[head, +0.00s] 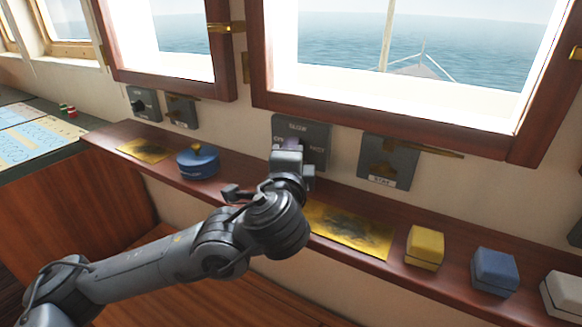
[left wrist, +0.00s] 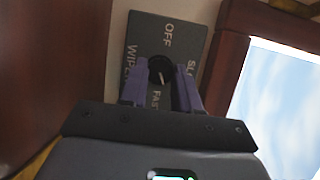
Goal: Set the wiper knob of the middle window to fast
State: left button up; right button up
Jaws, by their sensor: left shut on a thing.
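The middle window's wiper panel (head: 316,134) is a dark grey plate below the large window, with SLOW at its top, OFF at its left and FAST at its right. My left gripper (head: 287,150) is in front of it and hides the knob in the head view. In the left wrist view the panel (left wrist: 186,30) is turned sideways. There the black round knob (left wrist: 161,66) sits between the purple fingers of my left gripper (left wrist: 161,80), which is shut on it. Its white mark points down, toward FAST. My right gripper is not in view.
Another wiper panel (head: 143,102) is at the left window. A lever plate (head: 388,162) is right of the middle panel. On the wooden ledge are a blue round pot (head: 198,163), a brass plate (head: 350,230), and yellow (head: 425,246), blue (head: 494,270) and white boxes (head: 565,296).

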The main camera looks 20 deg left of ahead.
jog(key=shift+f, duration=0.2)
pick_arm(q)
jog(key=o, duration=1.1)
jog(key=shift+c, duration=0.2)
jog(key=shift+s+d, duration=0.15)
jog(key=shift+s, duration=0.15)
jog(key=v, duration=1)
jog(key=shift+s+b, duration=0.1)
jog(key=shift+b, duration=0.3)
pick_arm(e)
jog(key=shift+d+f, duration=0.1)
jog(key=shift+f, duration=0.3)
